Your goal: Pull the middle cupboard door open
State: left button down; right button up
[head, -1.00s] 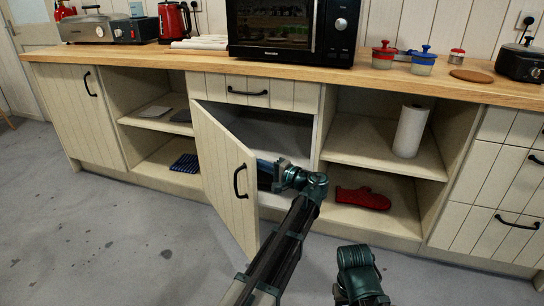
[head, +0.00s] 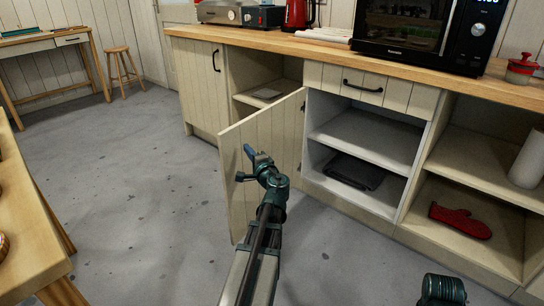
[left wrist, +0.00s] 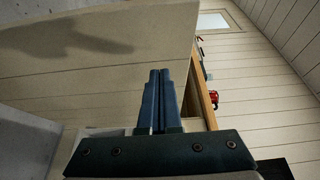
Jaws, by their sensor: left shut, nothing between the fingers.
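The middle cupboard door (head: 265,135) stands swung wide open from its left hinge side, its inner face towards me. Its handle is hidden. The middle cupboard (head: 365,140) shows a shelf and a dark flat item (head: 353,171) on its floor. My left gripper (head: 248,151) is shut and empty, in front of the door's inner face; I cannot tell whether it touches. In the left wrist view, its closed fingers (left wrist: 160,78) point at a pale panel (left wrist: 100,45), which looks like the door. Part of my right arm shows at the bottom right, but its gripper does not.
A drawer (head: 365,84) sits above the open cupboard. An open shelf bay with a red oven mitt (head: 460,221) is to the right. A wooden table (head: 28,225) stands at the near left. The grey floor (head: 140,180) left of the door is clear.

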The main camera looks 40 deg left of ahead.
aim_at(233, 142)
pick_arm(q)
jog(key=shift+s+a, duration=0.25)
jog(key=shift+a, duration=1)
jog(key=shift+s+a, duration=0.25)
jog(key=shift+a, duration=0.95)
jog(key=shift+d, duration=0.1)
